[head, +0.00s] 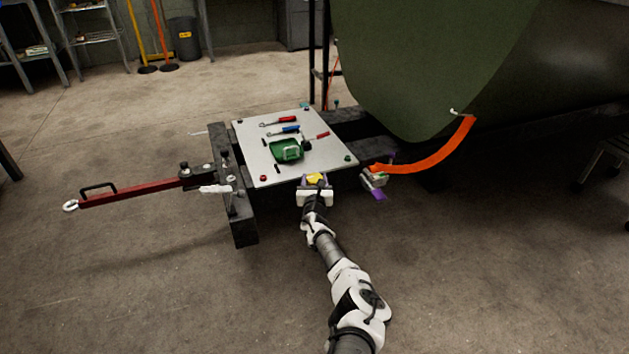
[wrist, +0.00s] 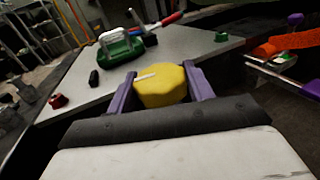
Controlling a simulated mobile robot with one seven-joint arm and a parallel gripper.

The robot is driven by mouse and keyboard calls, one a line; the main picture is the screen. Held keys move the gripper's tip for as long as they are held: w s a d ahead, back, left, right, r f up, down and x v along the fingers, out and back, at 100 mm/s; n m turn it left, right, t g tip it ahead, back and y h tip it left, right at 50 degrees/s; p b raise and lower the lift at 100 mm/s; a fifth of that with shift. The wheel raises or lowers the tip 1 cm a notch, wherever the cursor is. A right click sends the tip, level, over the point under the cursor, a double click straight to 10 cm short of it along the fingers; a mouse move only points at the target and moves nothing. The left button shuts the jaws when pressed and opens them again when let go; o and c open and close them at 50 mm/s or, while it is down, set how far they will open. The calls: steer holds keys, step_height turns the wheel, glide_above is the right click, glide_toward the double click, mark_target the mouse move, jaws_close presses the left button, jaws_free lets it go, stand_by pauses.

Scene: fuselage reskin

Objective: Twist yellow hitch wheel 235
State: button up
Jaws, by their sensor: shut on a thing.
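The yellow hitch wheel (wrist: 162,88) is a scalloped knob with a white line on its top, at the near edge of the grey plate. It also shows in the head view (head: 315,178). My gripper (wrist: 155,92) has its purple fingers on the left and right sides of the wheel and is shut on it. The gripper shows in the head view (head: 315,183) at the plate's near edge. The lower part of the wheel is hidden behind the gripper body.
The grey plate (head: 262,168) holds a green tray (head: 284,155), a red-handled tool (head: 285,119), a blue-handled tool (head: 285,131) and small coloured knobs. A red tow bar (head: 135,194) extends left. An orange strip (head: 440,155) hangs by the green fuselage (head: 400,60) at right. Open floor lies in front.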

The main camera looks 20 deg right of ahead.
steer(key=shift+r, duration=0.1)
steer(key=shift+a+m+g+h+p, duration=0.1)
steer(key=shift+m+g+h+p, duration=0.2)
steer(key=shift+m+h+p, duration=0.45)
steer(key=shift+m+g+h, duration=0.45)
steer(key=shift+g+h, duration=0.05)
steer(key=shift+h, duration=0.45)
steer(key=m+h, duration=0.1)
steer(key=g+h+b, duration=0.1)
steer(key=m+g+h, duration=0.1)
steer(key=shift+w+f+m, duration=0.1)
steer(key=shift+f+m, duration=0.15)
steer(key=shift+m, duration=0.05)
steer(key=shift+r+m+g+h+b, duration=0.1)
steer(key=shift+m+g+h+b, duration=0.4)
steer(key=shift+g+h+b, duration=0.3)
steer(key=shift+r, duration=0.1)
steer(key=o, duration=1)
steer(key=shift+c, duration=0.2)
